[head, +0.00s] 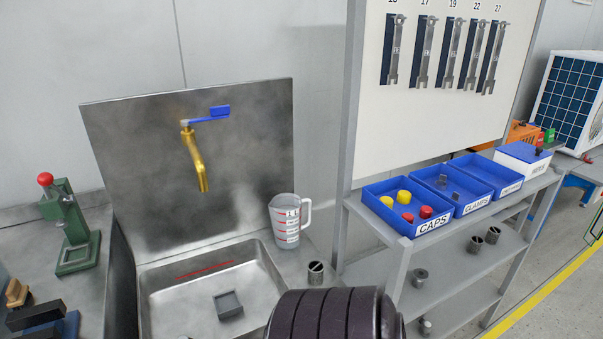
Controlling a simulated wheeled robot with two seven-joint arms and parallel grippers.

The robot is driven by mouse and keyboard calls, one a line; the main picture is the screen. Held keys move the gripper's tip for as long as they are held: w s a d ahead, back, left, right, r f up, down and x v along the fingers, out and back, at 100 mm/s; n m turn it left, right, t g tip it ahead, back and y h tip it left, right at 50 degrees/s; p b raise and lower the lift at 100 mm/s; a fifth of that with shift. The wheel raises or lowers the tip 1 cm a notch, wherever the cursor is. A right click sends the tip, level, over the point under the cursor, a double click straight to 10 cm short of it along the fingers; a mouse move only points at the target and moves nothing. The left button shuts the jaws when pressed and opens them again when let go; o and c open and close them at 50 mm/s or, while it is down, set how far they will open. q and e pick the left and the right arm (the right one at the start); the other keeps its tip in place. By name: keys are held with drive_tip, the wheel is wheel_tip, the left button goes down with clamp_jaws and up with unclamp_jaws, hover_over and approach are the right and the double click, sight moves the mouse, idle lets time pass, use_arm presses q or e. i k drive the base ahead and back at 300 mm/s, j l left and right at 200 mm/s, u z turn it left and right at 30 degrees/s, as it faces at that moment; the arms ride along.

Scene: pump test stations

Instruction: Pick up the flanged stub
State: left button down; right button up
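Several small grey metal cylindrical pieces are in the head view, and I cannot tell for certain which is the flanged stub. One piece (420,278) on the middle shelf seems to have a wider rim. Another (425,326) stands on the lowest shelf, partly hidden. Two more short cylinders (476,243) and (492,235) stand farther right on the middle shelf. A hollow cylinder (316,272) stands on the counter right of the sink. Neither of my grippers is in view.
A steel sink (275,277) has a brass tap (196,165) above it and a measuring jug (286,222) beside it. A grey shelf rack (396,268) carries blue bins (380,212) on top. A green press (74,230) stands left. A dark ribbed part, probably mine, covers the bottom middle.

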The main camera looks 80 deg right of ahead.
sight(420, 274)
drive_tip(key=z, duration=3.4)
drive_tip(key=i+l+u, duration=0.1)
drive_tip(key=u, duration=0.35)
drive_tip(key=l+u, duration=0.15)
drive_tip(key=u, duration=0.35)
drive_tip(key=i+l+u, duration=0.1)
drive_tip(key=u, duration=0.35)
drive_tip(key=l, duration=0.05)
